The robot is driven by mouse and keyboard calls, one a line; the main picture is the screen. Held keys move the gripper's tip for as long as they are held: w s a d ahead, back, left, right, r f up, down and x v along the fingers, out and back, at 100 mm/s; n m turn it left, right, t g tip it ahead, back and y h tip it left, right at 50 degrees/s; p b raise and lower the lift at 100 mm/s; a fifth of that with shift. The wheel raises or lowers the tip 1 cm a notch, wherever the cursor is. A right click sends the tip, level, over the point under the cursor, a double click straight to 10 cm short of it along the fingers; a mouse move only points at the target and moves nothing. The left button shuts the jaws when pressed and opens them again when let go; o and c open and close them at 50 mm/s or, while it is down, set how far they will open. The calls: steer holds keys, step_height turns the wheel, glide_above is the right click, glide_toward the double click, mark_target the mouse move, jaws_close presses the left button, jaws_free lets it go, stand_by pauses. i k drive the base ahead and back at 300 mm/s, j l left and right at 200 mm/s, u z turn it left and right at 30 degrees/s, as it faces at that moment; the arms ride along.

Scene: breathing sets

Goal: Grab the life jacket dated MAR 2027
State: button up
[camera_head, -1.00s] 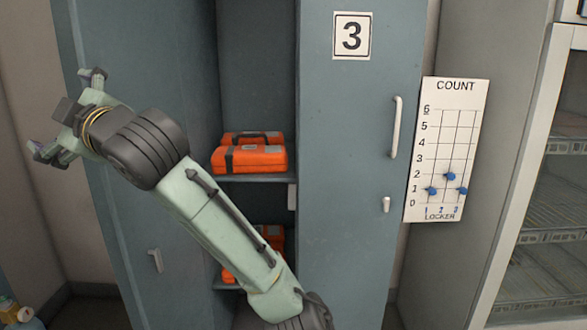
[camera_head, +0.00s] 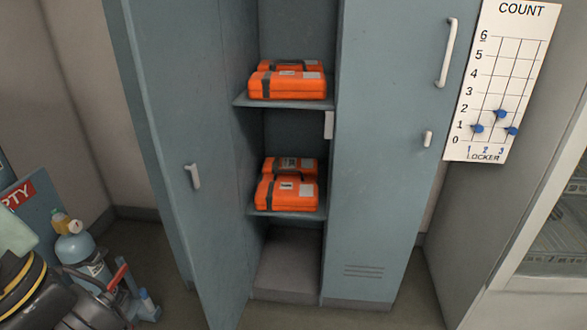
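Several orange life jacket packs with dark straps lie in the open locker in the head view. On the upper shelf (camera_head: 290,102), a front pack (camera_head: 288,87) lies before another pack (camera_head: 290,65). On the lower shelf (camera_head: 287,213), a front pack (camera_head: 287,192) lies before another (camera_head: 290,164). Pale labels show on them, but no date is legible, so I cannot tell which is MAR 2027. Part of my arm shows at the lower left edge, well left of the locker.
The locker's door (camera_head: 185,150) stands open on the left; a closed door (camera_head: 390,180) is on the right. A blue-grey cylinder (camera_head: 75,247) stands at the lower left near my arm. A COUNT board (camera_head: 505,80) hangs right. The locker's bottom (camera_head: 288,265) is empty.

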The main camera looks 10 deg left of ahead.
mark_target(288, 185)
steer(key=i+j+z, duration=0.2)
steer(key=i, duration=0.15)
steer(key=i+j+z, duration=0.2)
steer(key=i, duration=0.2)
steer(key=i+j, duration=0.7)
steer(key=k+j, duration=0.05)
steer(key=j, duration=0.05)
